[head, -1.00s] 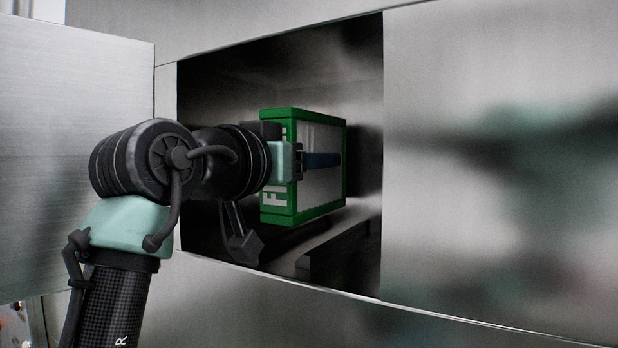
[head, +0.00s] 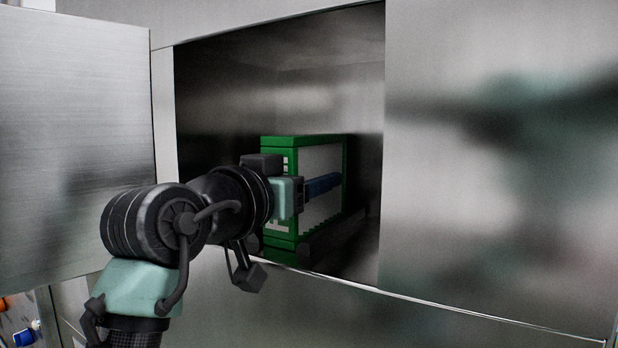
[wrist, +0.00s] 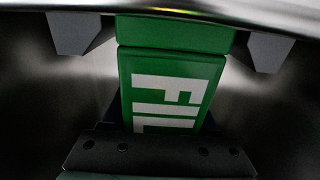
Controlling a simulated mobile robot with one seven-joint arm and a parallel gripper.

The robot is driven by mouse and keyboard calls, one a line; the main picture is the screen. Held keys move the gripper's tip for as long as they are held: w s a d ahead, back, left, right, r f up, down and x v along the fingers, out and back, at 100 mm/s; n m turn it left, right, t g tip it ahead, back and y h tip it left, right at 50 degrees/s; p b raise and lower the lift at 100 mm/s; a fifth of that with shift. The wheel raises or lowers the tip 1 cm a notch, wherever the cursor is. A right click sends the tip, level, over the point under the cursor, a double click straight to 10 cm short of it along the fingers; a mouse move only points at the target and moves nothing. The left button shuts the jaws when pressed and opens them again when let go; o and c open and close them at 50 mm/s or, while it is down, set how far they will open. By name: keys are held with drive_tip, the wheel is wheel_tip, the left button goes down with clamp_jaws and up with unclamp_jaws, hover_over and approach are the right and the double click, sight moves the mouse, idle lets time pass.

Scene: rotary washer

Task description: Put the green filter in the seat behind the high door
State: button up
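The green filter (head: 279,215) with pale side panels stands upright inside the high compartment (head: 230,90), low in its opening. My gripper (head: 318,187) reaches in from the front. Its blue finger lies along the filter's near side panel; the far finger is hidden in the head view. The wrist view shows the filter's front (wrist: 172,85) with white letters between my fingers (wrist: 160,122). Two dark wedge-shaped blocks (wrist: 76,33) flank the filter's end there, with gaps on both sides. Whether the filter rests on the seat is hidden.
The high door (head: 75,140) stands open at the left, close to my arm. A flat metal panel (head: 500,190) is right of the opening. The opening's lower edge (head: 350,284) passes close below my wrist.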

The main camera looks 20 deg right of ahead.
drive_tip(key=o, duration=0.3)
drive_tip(key=shift+o, duration=0.2)
drive_tip(key=shift+r, duration=0.1)
drive_tip(key=shift+r, duration=0.15)
drive_tip(key=s+a+r+n+t+y+b, duration=0.1)
drive_tip(key=s+a+n+t+y, duration=0.3)
drive_tip(key=s, duration=0.6)
drive_tip(key=s+a+r+n+t+y+b, duration=0.1)
drive_tip(key=s+a+n+t+y+b, duration=0.3)
drive_tip(key=s+a+t+y, duration=0.4)
drive_tip(key=s+a+n+t, duration=0.1)
drive_tip(key=s+t, duration=0.1)
drive_tip(key=shift+s+t, duration=0.3)
drive_tip(key=shift+s, duration=0.1)
